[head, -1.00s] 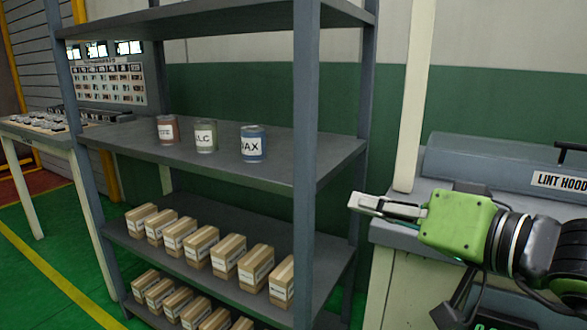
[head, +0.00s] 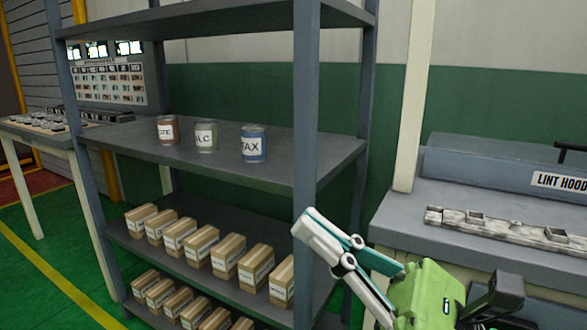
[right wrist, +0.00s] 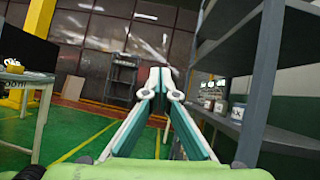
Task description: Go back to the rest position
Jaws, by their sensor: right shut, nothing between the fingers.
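My right gripper (head: 304,222) is in front of the shelf rack's near right post in the head view, low and to the right. Its fingers are shut and hold nothing. In the right wrist view the gripper (right wrist: 160,72) points along the aisle, with its fingertips together and clear of the rack on the right. My left gripper is in neither view.
A grey shelf rack (head: 308,120) holds three labelled cans, among them a blue can (head: 253,144), and several cardboard boxes (head: 228,256) below. At right, a grey bench (head: 410,222) bears a metal strip (head: 500,226) beside a "LINT HOOD" sign (head: 560,182). Green floor (right wrist: 90,127) is open.

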